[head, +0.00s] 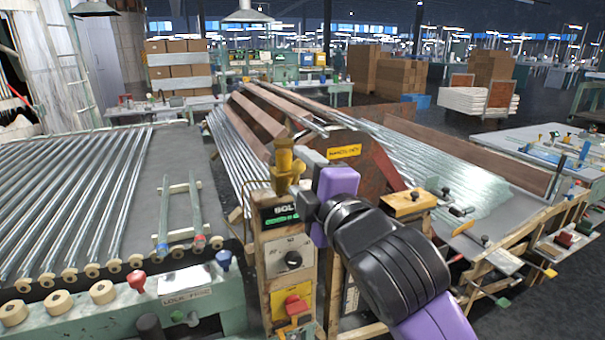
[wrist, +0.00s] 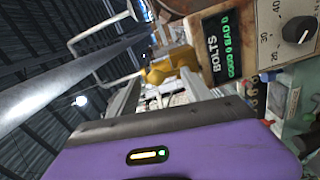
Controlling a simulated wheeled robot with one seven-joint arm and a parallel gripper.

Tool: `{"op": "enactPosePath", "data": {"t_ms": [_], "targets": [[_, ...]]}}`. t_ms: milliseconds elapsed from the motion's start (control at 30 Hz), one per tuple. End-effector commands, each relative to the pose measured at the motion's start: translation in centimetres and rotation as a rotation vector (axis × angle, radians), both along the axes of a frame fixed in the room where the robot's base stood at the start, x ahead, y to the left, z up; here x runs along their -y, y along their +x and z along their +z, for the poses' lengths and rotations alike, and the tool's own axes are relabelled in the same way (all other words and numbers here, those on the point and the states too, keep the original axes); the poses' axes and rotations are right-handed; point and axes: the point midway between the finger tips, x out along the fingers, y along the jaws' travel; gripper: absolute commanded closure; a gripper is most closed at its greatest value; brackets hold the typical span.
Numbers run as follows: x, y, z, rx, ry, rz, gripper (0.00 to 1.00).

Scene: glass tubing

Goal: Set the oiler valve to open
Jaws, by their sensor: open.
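The oiler valve appears to be the yellow-brass fitting (head: 284,160) on top of the narrow wooden control post (head: 277,250). It also shows in the wrist view (wrist: 170,66), beyond my fingers. My gripper (head: 298,178) is open at the right side of the fitting, near its lower part. In the wrist view my two grey fingers (wrist: 162,78) stand apart with the brass part ahead of and between their tips. I cannot tell whether they touch it. Which way its handle points is unclear.
Below the fitting are a BOLTS display (wrist: 225,47), a black dial (wrist: 298,28) and a red-and-yellow switch (head: 293,304). A rack of glass tubes (head: 80,190) lies to the left. A sloped tube bed (head: 450,165) and a yellow block (head: 408,203) are to the right.

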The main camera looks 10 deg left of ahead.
Motion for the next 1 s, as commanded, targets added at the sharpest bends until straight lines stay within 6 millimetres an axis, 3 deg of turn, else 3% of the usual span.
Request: {"op": "enactPosePath", "data": {"t_ms": [167,600,1000], "targets": [[0.7,-1.1,-0.2,-0.001,0.002,0.001,0.42],[4.2,-6.1,-0.1,0.001,0.000,-0.001,0.42],[4.4,-6.4,0.0,-0.002,0.004,-0.001,0.42]]}}
